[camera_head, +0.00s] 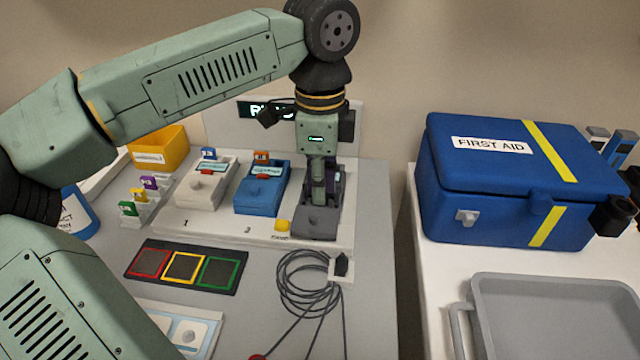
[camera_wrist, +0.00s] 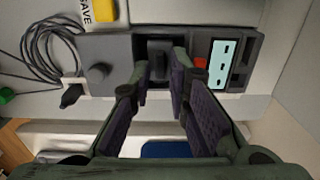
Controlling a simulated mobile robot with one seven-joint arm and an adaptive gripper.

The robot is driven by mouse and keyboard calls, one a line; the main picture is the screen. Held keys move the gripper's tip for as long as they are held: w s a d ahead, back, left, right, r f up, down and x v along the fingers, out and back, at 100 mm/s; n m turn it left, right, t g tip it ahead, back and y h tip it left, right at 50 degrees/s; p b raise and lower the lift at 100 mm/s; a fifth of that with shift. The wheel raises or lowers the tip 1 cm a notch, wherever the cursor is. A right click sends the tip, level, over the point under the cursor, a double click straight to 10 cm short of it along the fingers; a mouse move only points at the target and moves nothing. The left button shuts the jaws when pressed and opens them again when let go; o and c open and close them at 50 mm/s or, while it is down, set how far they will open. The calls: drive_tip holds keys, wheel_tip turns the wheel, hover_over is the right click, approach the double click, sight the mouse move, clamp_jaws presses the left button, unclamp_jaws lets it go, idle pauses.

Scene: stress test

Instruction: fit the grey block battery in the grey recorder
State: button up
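The grey recorder (camera_head: 315,222) lies at the right end of the white board on the table. My gripper (camera_head: 318,200) points down over it and hides its rear part. In the wrist view the recorder (camera_wrist: 105,50) has a round knob, a pale screen and a red part. A dark grey block (camera_wrist: 158,58), apparently the grey block battery, sits in the recorder's middle bay, between my fingertips (camera_wrist: 161,70). My fingers stand apart on either side of the block, with a narrow gap seeming to show. How deep the block sits cannot be told.
A blue recorder (camera_head: 260,198) and a white recorder (camera_head: 203,188) stand to the left. A rack (camera_head: 140,205) with coloured batteries is farther left. A coiled cable (camera_head: 305,285) lies in front. A first aid box (camera_head: 510,180) and grey tray (camera_head: 555,285) are on the right.

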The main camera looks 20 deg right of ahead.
drive_tip(key=shift+r+p, duration=0.75)
drive_tip(key=shift+r, duration=0.7)
drive_tip(key=shift+o, duration=0.5)
drive_tip(key=o, duration=0.5)
drive_tip(key=shift+r+p, duration=0.8)
drive_tip(key=shift+r, duration=0.7)
